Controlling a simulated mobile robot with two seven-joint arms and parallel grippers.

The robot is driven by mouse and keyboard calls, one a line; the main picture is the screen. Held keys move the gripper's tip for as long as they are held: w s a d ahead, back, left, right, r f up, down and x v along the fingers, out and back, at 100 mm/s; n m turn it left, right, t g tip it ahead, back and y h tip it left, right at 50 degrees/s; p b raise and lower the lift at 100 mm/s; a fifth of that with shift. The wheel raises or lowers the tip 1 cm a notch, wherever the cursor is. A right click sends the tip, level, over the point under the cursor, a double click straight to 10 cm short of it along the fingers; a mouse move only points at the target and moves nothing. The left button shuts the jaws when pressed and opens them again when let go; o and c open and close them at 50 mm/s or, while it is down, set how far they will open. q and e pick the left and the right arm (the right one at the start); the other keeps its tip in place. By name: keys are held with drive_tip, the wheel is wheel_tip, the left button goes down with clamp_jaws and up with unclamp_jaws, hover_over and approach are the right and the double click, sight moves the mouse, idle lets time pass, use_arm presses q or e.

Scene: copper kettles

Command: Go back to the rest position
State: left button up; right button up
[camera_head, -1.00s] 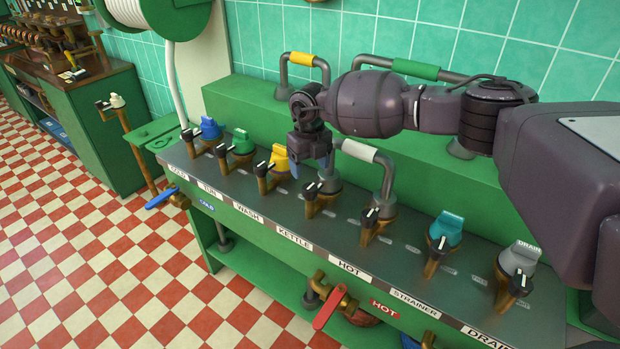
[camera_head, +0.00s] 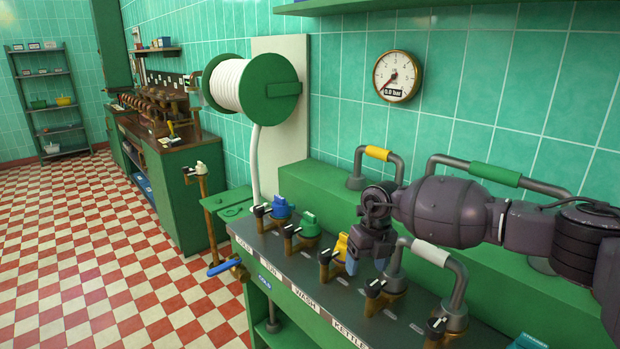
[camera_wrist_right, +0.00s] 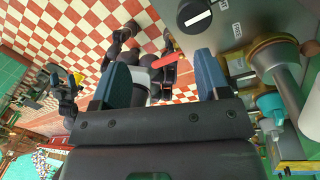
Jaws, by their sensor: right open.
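My right gripper (camera_head: 366,256) hangs over the dark valve panel (camera_head: 300,262), just right of the yellow valve handle (camera_head: 341,246). My dark right arm comes in from the right edge. In the right wrist view its two blue fingers (camera_wrist_right: 162,62) stand wide apart, with nothing held between them. Whether the gripper touches the panel cannot be told from the head view. My left gripper does not show in the head view. A dark jointed shape with a blue part at the left of the right wrist view may be it, but is too small to tell.
Blue (camera_head: 281,208) and green (camera_head: 309,225) valve handles stand left of the gripper. A bent pipe with a white sleeve (camera_head: 431,252) rises close at its right. A hose reel (camera_head: 262,88) and a gauge (camera_head: 397,76) are on the wall. The checkered floor (camera_head: 120,270) at left is clear.

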drive_tip(key=s+a+f+m+y, duration=0.3)
drive_tip(key=s+a+f+y, duration=0.1)
drive_tip(key=s+a+y, duration=0.4)
drive_tip(key=s+a+f+m+y, duration=0.25)
drive_tip(key=s+a+y, duration=0.35)
drive_tip(key=s+a, duration=0.3)
drive_tip(key=s+d+f+m+t+h, duration=0.2)
drive_tip(key=d+f+m+t+h, duration=0.15)
drive_tip(key=d+m+t, duration=0.65)
drive_tip(key=s+d+f+m+t+h, duration=0.25)
drive_tip(key=m+t+h, duration=0.35)
drive_tip(key=m, duration=0.7)
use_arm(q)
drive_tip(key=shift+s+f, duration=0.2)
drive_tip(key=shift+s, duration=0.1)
use_arm(e)
drive_tip(key=s+d+f+m+g+h, duration=0.4)
drive_tip(key=s+d+f+m, duration=0.5)
drive_tip(key=s+d, duration=0.6)
drive_tip(key=shift+f+h, duration=0.6)
drive_tip(key=shift+h, duration=0.55)
